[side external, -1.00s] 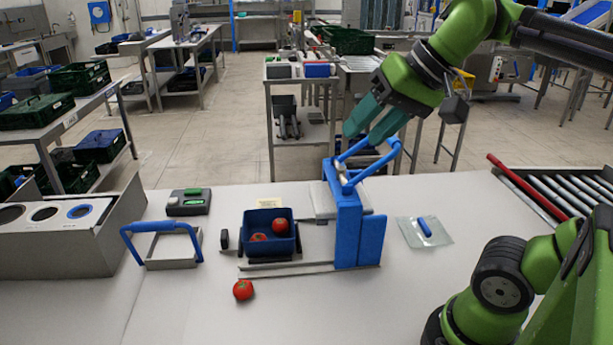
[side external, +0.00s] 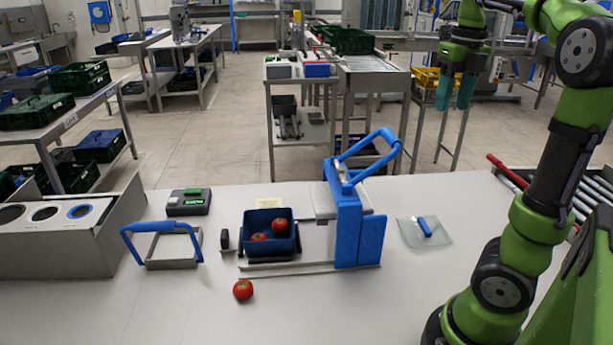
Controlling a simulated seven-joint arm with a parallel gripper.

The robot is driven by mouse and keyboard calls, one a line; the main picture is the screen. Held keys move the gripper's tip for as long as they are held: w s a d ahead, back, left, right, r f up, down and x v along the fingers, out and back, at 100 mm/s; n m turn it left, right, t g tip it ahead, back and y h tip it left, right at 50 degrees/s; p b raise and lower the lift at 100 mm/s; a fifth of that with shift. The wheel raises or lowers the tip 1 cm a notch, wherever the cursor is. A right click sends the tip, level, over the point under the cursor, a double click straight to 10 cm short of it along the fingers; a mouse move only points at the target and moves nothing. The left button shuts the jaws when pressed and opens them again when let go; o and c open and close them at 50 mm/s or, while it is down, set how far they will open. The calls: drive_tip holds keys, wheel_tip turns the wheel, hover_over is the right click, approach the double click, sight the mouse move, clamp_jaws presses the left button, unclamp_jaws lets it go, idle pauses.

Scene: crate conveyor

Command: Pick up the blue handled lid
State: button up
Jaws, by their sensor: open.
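A blue handle (side external: 161,227) stands upright on a grey rectangular frame (side external: 172,264) on the left part of the table. It is the piece that best fits the blue handled lid, though I cannot tell for certain. A blue upright device (side external: 359,232) with its own blue lever handle (side external: 361,148) stands at mid-table. My gripper (side external: 453,106) is open, with teal fingers pointing down and nothing between them. It is raised at the upper right, apart from both handles.
A blue crate (side external: 248,245) holds two tomatoes, and a loose tomato (side external: 243,290) lies in front of it. A grey box with round openings (side external: 68,246) stands left. A clear packet (side external: 434,236) lies right of the device, and a roller conveyor (side external: 586,192) is at the right edge.

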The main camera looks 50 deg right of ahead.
drive_tip(key=s+d+f+m, duration=0.1)
drive_tip(key=m, duration=0.2)
hover_over(428, 230)
drive_tip(key=f, duration=2.7)
drive_tip(key=shift+d, duration=0.2)
drive_tip(key=shift+a+f, duration=0.15)
drive_tip(key=shift+f, duration=2.75)
clamp_jaws()
